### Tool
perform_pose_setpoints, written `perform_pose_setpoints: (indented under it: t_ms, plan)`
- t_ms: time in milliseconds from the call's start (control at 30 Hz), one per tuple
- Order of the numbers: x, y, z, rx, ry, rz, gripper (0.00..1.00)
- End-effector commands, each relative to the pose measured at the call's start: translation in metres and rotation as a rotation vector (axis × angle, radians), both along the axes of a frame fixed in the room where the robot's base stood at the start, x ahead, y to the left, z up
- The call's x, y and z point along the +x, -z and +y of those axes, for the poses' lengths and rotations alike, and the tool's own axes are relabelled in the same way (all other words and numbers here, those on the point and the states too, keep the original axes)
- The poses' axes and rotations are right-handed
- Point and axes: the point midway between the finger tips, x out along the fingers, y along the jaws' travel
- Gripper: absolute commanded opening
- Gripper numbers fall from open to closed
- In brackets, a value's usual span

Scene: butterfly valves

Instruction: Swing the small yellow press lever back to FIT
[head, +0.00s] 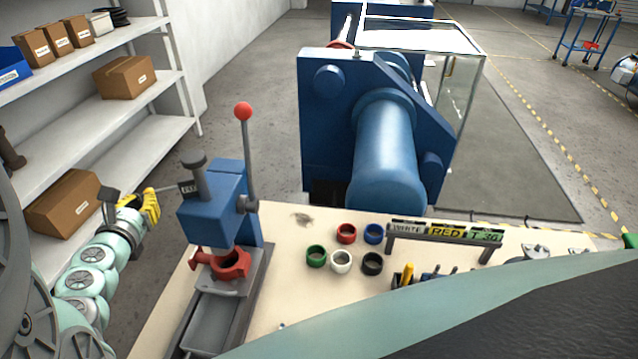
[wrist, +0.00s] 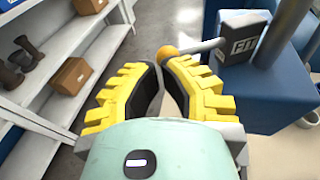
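The small yellow press lever shows in the wrist view as an orange-yellow ball (wrist: 167,55) on a short grey rod. The rod runs right to the dark plate marked FIT (wrist: 243,46). The plate is also on the press in the head view (head: 187,188). My gripper (wrist: 159,65) has its yellow fingers a narrow gap apart, with the ball just beyond the tips and partly behind the right finger. I cannot tell whether they touch.
A tall grey lever with a red knob (head: 243,112) rises on the press's right side. Shelves with boxes (head: 125,77) stand at the left. Coloured rings (head: 342,262) and a sign rack (head: 445,232) are on the bench. Floor shows between shelves and press.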

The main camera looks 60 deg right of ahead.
Motion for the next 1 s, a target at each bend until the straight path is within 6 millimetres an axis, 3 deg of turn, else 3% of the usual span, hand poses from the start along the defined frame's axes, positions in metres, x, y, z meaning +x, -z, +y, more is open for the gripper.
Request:
perform_pose_setpoints:
  t_ms: [600, 1000]
  plan:
    - [0.02, 0.01, -0.01, 0.0, 0.23, -0.006, 0.0]
    - [0.032, 0.006, -0.019, -0.004, 0.401, -0.005, 0.0]
